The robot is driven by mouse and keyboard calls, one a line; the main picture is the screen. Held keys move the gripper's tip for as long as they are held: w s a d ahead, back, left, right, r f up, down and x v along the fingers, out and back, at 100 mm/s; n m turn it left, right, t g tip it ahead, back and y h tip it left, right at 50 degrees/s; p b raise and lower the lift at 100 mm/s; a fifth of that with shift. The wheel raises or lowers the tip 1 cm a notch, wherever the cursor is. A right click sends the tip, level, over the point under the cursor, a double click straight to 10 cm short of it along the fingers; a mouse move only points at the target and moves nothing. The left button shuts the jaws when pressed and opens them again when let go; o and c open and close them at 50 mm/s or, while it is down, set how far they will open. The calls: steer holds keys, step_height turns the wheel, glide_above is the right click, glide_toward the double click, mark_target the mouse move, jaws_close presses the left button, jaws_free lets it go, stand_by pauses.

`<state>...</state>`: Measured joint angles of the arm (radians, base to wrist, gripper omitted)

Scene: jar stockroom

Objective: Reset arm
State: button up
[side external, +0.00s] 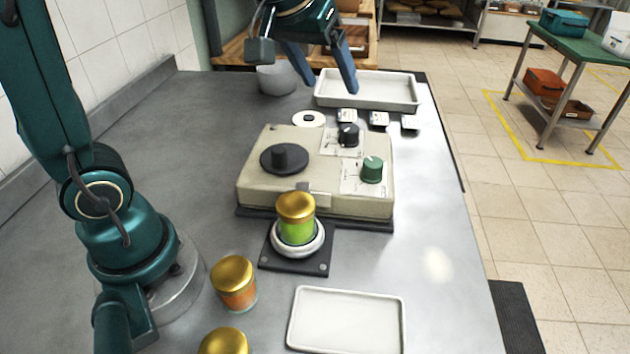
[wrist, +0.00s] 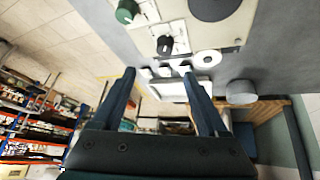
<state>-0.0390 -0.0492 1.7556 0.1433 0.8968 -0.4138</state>
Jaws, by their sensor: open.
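My gripper (side external: 326,68) is raised above the far end of the grey table, near the far white tray (side external: 398,98) and the grey bowl (side external: 279,79). Its two blue fingers are spread with nothing between them. In the wrist view my gripper (wrist: 160,88) also shows open and empty. A jar with a gold lid and green contents (side external: 297,222) stands upright on a round white holder in front of the beige device (side external: 262,187). A jar with orange contents (side external: 235,282) stands on the table nearer the camera.
Another gold-lidded jar (side external: 225,342) is cut off at the bottom edge. An empty white tray (side external: 346,322) lies at the front right. The device carries a black knob (side external: 348,134) and a green knob (side external: 372,170). A white ring (side external: 308,119) and several small white pieces lie behind it.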

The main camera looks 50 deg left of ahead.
steer(key=s+d+f+m, duration=0.2)
steer(key=s, duration=0.6)
steer(key=s+d+f+m+h, duration=0.1)
steer(key=s+f+m, duration=0.1)
steer(key=s, duration=0.6)
steer(key=shift+d+f+m+g+h, duration=0.3)
steer(key=shift+d+f, duration=0.05)
steer(key=shift+f, duration=0.45)
